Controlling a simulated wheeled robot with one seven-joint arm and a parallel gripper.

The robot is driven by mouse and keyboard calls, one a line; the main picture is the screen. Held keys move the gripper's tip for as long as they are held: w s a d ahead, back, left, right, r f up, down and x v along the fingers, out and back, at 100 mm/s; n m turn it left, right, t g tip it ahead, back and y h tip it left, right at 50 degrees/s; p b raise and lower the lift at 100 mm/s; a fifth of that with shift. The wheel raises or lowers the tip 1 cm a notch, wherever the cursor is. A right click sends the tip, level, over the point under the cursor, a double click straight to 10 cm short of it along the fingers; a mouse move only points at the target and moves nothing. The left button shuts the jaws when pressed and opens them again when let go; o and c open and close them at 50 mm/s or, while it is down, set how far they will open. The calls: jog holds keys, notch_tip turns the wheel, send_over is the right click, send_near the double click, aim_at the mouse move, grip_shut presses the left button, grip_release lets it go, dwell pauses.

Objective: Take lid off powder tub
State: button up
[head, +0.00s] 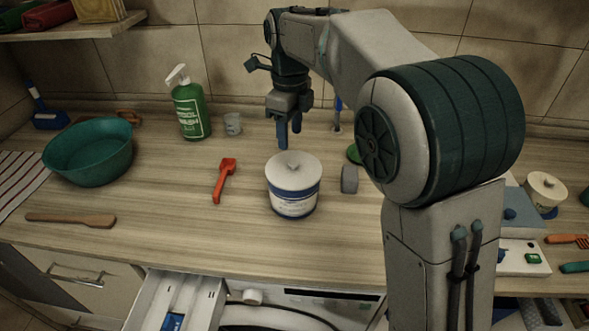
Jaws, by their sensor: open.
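The powder tub (293,201) stands upright on the wooden counter, white with a blue band and a printed label. Its pale lid (292,168) sits on top, with a small knob in the middle. My gripper (289,140) points down above and behind the lid, apart from it in the picture. Its fingers are open with nothing between them. The exact height of the fingertips over the counter is hard to tell from this one view.
A red scoop (224,180) lies left of the tub and a grey block (349,179) stands right. A green pump bottle (190,105), small cup (233,124) and teal basin (88,150) are further left. An open drawer (178,298) is below. Counter before the tub is clear.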

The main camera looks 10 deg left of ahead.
aim_at(294, 162)
jog(key=f, duration=0.5)
jog(key=f+p, duration=0.1)
jog(key=f, duration=0.2)
jog(key=shift+d, duration=0.4)
jog(key=shift+r, duration=0.1)
jog(key=c, duration=1.1)
